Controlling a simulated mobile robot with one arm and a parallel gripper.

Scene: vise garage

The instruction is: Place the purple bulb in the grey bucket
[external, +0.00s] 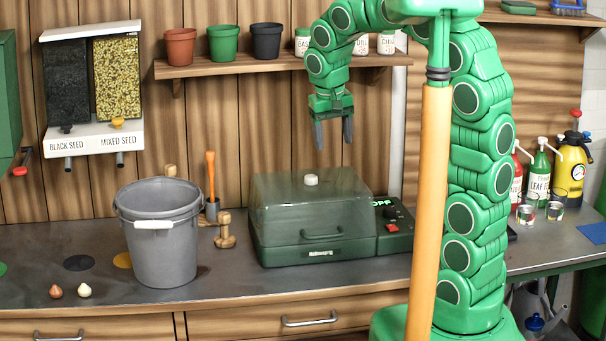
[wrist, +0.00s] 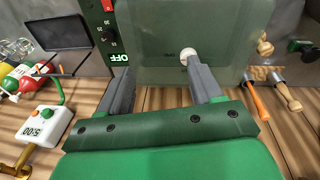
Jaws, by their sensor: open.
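Two small bulbs lie on the bench at the front left in the external view: a dark reddish one (external: 55,291), the nearest to purple, and a cream one (external: 84,290). The grey bucket (external: 165,250) stands upright behind and right of them, its white grip facing front. Its floor is hidden. My gripper (external: 334,138) is open, pointing down, high above the back of the green-based box with a clear lid. In the wrist view my gripper (wrist: 158,78) has nothing between its fingers. Neither bulb nor bucket shows there.
The clear-lidded box (external: 312,215) stands right of the bucket. A wooden-handled tool (external: 225,232) and an orange-handled tool (external: 211,175) stand between them. A shelf with pots (external: 223,43) and seed dispensers (external: 92,85) hang behind. The bench front around the bulbs is clear.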

